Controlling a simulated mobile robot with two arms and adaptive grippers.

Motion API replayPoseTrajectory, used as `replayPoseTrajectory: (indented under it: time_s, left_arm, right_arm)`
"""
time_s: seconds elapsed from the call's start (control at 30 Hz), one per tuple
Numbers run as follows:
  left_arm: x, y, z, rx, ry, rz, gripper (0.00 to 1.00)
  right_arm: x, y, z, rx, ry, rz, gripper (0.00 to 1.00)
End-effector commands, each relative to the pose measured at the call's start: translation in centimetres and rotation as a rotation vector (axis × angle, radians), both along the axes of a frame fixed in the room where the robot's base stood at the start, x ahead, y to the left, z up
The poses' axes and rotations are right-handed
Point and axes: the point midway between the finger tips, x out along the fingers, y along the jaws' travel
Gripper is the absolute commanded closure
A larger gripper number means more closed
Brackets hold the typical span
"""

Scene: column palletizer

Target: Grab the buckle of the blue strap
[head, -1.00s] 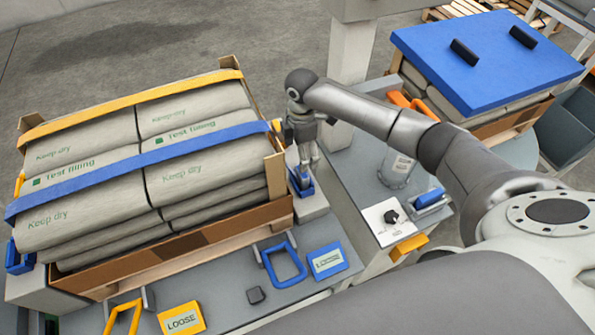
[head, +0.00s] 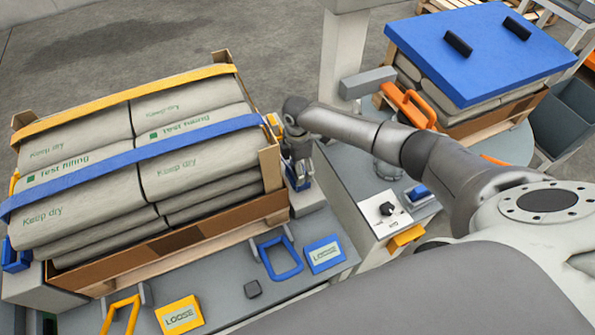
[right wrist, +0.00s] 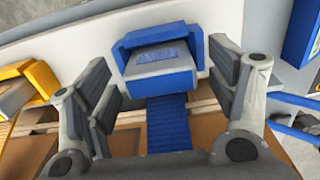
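The blue strap (head: 130,158) runs across the stacked grey bags to the load's right side. Its buckle (right wrist: 158,75), a grey and blue block with a blue frame behind it, sits centred in the right wrist view, with blue webbing (right wrist: 168,122) below it. My right gripper (right wrist: 168,78) is open, with one finger on each side of the buckle. Both fingers look apart from it. In the head view my right gripper (head: 299,172) points down beside the load's right corner and mostly hides the buckle. My left gripper is not in view.
A yellow strap (head: 130,102) crosses the load behind the blue one; a yellow buckle (right wrist: 28,88) is left of my fingers. A wooden corner post (head: 270,172) stands close to my gripper. Blue (head: 282,262) and yellow handles are at the front bench.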

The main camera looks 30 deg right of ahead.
Motion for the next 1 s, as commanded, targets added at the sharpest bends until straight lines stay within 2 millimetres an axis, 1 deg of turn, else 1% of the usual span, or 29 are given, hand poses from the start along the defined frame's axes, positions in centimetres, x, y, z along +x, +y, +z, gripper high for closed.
replayPoseTrajectory:
  time_s: [0.03, 0.3, 0.37, 0.4, 0.57, 0.67, 0.77, 1.0]
  left_arm:
    - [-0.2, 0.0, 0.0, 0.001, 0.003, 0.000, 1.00]
    - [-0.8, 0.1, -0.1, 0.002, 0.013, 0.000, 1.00]
    - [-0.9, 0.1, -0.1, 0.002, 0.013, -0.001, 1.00]
    - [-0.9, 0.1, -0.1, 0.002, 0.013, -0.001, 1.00]
    - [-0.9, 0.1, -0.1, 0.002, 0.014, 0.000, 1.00]
    - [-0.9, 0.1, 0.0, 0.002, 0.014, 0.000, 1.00]
    - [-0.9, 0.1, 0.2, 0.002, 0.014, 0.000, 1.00]
    - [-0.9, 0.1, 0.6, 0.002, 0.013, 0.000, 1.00]
  right_arm:
    - [0.0, 0.0, 0.0, 0.000, 0.000, 0.000, 0.28]
    - [0.0, 0.0, 0.0, 0.000, 0.000, 0.000, 0.63]
    - [0.0, 0.0, 0.0, 0.000, 0.000, 0.000, 0.70]
    - [0.0, 0.0, 0.1, 0.000, 0.000, 0.000, 0.73]
    - [0.0, 0.0, 0.1, 0.000, 0.000, 0.000, 0.73]
    - [0.1, 0.0, 0.6, 0.001, -0.002, 0.000, 0.73]
    - [0.1, -0.1, 1.9, 0.001, -0.003, 0.001, 0.73]
    - [0.1, 0.0, 6.8, 0.002, -0.004, 0.001, 0.73]
